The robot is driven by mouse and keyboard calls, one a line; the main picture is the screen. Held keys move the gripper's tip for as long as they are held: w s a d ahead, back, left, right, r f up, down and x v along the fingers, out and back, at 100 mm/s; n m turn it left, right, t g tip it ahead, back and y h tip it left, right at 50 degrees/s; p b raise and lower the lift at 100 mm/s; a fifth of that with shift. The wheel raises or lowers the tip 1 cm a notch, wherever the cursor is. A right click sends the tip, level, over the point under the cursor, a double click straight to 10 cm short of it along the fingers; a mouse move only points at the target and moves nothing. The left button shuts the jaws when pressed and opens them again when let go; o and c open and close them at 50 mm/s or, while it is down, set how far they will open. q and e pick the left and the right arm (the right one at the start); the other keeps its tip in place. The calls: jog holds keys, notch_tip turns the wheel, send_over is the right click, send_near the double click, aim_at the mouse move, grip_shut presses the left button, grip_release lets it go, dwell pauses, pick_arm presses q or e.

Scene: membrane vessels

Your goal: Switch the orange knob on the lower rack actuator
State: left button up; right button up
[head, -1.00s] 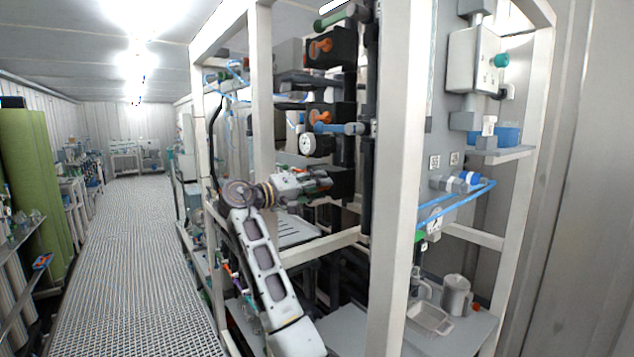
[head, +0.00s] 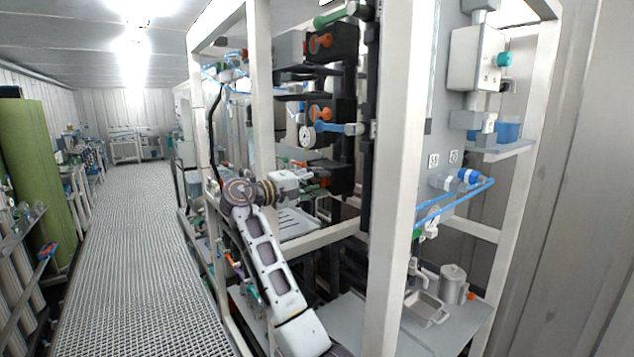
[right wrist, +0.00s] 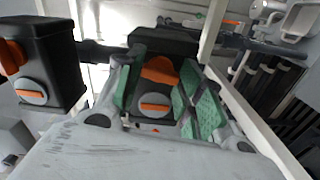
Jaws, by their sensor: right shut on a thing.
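The lower rack actuator is a black box (head: 342,180) on the rack, below two similar boxes. Its orange knob (right wrist: 160,70) shows in the right wrist view, with a grey disc with an orange bar (right wrist: 155,104) just nearer the camera. My right gripper (right wrist: 160,85) has its green-padded fingers on either side of the knob and is shut on it. In the head view the gripper (head: 316,179) is at the front of the box and hides the knob there. My left gripper is in neither view now.
Two more actuators with orange knobs, an upper (head: 320,43) and a middle one (head: 320,113), sit above. A round gauge (head: 307,135) and a blue-handled valve (head: 340,128) are close over my gripper. A white rack post (head: 395,180) stands to the right. The aisle at left is clear.

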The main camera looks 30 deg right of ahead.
jog(key=shift+r, duration=0.1)
jog(key=o, duration=1)
jog(key=shift+w, duration=0.1)
jog(key=shift+a, duration=0.15)
jog(key=s+a, duration=0.1)
jog(key=a, duration=1)
jog(key=shift+a, duration=0.4)
